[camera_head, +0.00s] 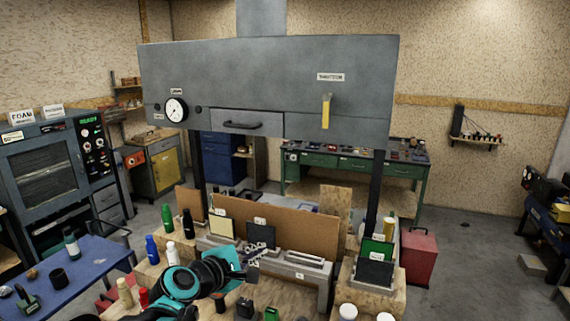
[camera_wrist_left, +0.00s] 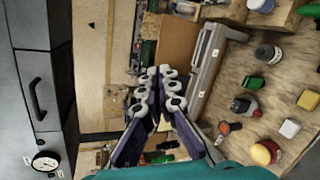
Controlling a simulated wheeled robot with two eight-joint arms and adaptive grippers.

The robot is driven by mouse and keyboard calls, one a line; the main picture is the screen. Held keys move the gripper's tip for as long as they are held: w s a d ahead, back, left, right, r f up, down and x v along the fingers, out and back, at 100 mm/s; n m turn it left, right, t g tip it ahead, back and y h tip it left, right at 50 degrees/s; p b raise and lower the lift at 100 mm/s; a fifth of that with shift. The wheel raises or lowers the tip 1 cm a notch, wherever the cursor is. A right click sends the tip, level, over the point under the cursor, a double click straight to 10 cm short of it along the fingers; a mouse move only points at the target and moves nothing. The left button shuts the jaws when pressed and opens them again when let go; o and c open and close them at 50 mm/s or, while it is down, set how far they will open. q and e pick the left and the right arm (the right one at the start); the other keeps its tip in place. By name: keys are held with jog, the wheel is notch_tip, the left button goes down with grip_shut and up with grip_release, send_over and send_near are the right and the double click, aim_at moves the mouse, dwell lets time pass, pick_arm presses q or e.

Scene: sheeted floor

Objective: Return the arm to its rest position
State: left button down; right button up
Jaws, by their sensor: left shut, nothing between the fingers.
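My left arm, teal and black, comes in low in the head view. Its gripper (camera_head: 258,252) hangs in front of the dark panel at the middle of the bench. In the left wrist view the fingers (camera_wrist_left: 160,88) are together at the tips with nothing between them. The gripper appears apart from the things on the bench, though its exact height above them is hard to judge. My right gripper is not in view.
A large grey hood (camera_head: 270,75) with a drawer and a yellow lever (camera_head: 326,111) stands over the bench. Bottles, including a green one (camera_head: 167,216), stand left of the arm. A grey slotted block (camera_head: 300,262) is to the right. A blue table (camera_head: 85,262) stands left.

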pick_arm(q)
jog(key=s+a+f+m+g+y+b, duration=0.2)
jog(key=s+f+m+b, duration=0.3)
jog(key=f, duration=0.7)
jog(key=s+a+f+m+g+y+b, duration=0.1)
jog(key=s+a+f+m+b, duration=0.4)
jog(key=s+f, duration=0.5)
jog(key=s+a+f+m+g+y+b, duration=0.2)
jog(key=s+f+m+b, duration=0.4)
jog(key=f, duration=1)
jog(key=shift+s+a+f+m+g+y, duration=0.3)
jog(key=shift+s+a+m+y, duration=0.5)
jog(key=shift+s, duration=0.35)
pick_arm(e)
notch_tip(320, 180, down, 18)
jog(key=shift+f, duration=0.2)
